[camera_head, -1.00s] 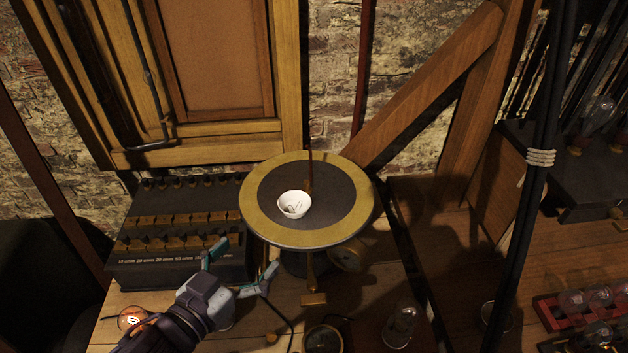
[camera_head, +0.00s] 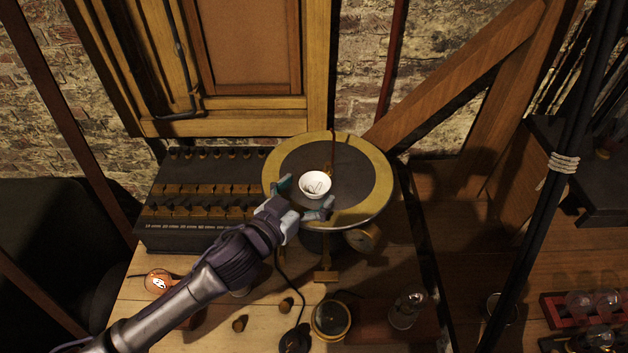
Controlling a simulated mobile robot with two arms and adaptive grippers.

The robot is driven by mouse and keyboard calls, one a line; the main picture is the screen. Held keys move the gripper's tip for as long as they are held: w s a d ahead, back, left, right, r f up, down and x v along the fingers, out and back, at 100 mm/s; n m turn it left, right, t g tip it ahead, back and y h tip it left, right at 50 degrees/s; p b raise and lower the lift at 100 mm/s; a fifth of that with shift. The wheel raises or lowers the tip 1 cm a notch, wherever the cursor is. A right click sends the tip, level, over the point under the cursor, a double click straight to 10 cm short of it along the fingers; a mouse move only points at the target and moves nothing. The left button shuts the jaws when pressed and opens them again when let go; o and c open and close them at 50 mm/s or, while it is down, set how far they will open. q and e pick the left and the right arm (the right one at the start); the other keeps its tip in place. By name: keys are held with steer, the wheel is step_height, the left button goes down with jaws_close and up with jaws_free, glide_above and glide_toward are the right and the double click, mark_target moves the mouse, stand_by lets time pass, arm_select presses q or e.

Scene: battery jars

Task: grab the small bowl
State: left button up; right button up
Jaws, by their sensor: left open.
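The small white bowl (camera_head: 314,186) sits on the round black and gold disc (camera_head: 370,208), near its middle. A thin light shape lies inside the bowl. My left gripper (camera_head: 307,196) reaches up from the lower left, over the near left edge of the disc. Its teal fingers are open, one at the bowl's left and one just below it at the right. I cannot tell whether either finger touches the bowl. My right gripper is not in view.
A black box (camera_head: 190,238) with rows of knobs stands left of the disc. A thin upright rod (camera_head: 332,150) rises behind the bowl. A round gauge (camera_head: 364,238), a glass jar (camera_head: 407,308) and a brass-rimmed dial (camera_head: 331,318) stand on the near side.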

mark_target(316, 182)
arm_select(q)
steer(key=shift+x, duration=1.55)
steer(key=shift+s+a, duration=0.1)
steer(key=shift+s, duration=0.05)
steer(key=shift+c, duration=0.9)
steer(key=c, duration=1)
